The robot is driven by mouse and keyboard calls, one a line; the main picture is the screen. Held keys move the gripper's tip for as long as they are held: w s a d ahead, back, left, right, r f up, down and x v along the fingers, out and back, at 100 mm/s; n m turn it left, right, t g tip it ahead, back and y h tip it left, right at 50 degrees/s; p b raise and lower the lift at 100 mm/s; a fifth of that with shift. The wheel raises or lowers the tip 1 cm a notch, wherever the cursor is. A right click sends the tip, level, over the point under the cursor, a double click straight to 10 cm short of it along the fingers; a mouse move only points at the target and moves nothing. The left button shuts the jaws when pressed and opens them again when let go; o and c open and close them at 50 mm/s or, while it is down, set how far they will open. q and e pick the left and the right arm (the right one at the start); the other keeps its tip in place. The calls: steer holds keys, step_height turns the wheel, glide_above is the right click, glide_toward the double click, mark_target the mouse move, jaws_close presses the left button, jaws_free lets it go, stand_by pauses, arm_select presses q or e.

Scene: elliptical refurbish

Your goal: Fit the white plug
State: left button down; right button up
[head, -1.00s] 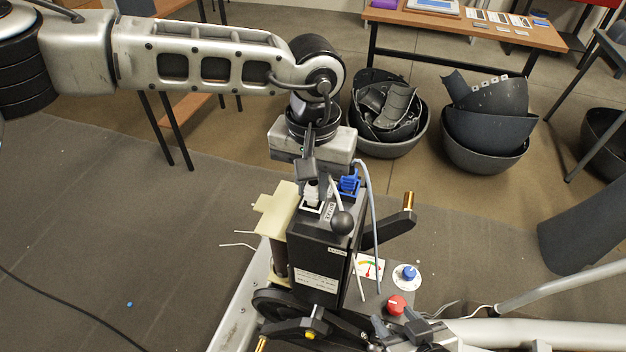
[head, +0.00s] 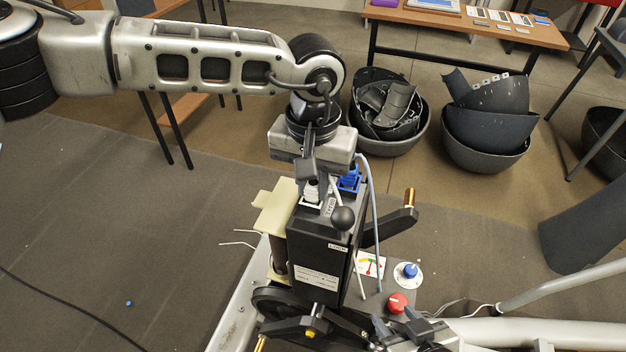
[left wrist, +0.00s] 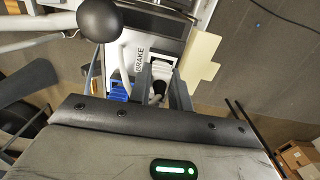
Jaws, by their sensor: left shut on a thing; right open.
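The white plug (head: 312,189) is in my left gripper (head: 311,180), at the white-rimmed socket on top of the black housing (head: 318,240). The left gripper is shut on it, pointing down. In the left wrist view, the white plug (left wrist: 160,68) shows between the fingers at the socket beside the BRAKE label (left wrist: 140,60). The fingers hide part of it, so I cannot tell whether it is fully seated. A blue plug (head: 349,179) stands in the socket to the right. My right gripper (head: 408,334) is open and empty at the bottom, near the red knob (head: 398,302).
A black ball-topped lever (head: 342,218) stands close to the right of the white plug. A cream bracket (head: 273,213) is on the left. A crank with a brass handle (head: 410,198) sticks out right. Cables hang by the housing. Bowls of black scrap (head: 388,115) lie behind.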

arm_select(q)
steer(key=c, duration=1.2)
jaws_free()
step_height(320, 180, up, 16)
steer(key=b, duration=0.1)
steer(key=shift+b, duration=0.35)
